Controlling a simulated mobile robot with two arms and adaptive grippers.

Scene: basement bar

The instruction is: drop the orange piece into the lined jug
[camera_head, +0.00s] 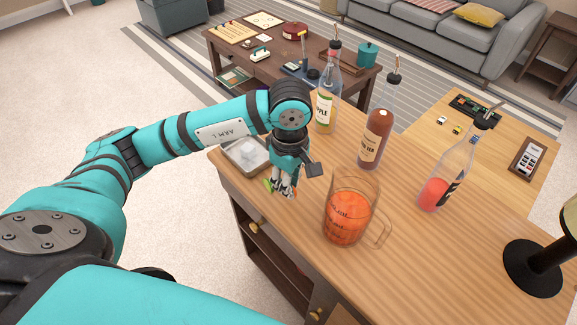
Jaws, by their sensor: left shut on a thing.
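The lined jug (368,187) is clear glass with a handle on its right and dark marks on its side. It stands upright on the wooden bar top and holds orange-red liquid. My left gripper (283,190) is to the left of the jug, apart from it and low over the bar top near its left edge. It points down and is shut on a small piece. Only a bit of orange shows at its fingertips, so the orange piece (292,195) is mostly hidden. A green bit (268,185) shows beside the fingers. My right gripper is out of view.
A metal tray of ice (240,160) sits left of the gripper. An apple-labelled bottle (326,105), a brown bottle (374,142) and a clear bottle with red liquid (437,190) stand behind and right of the jug. A black lamp base (530,270) stands at the right.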

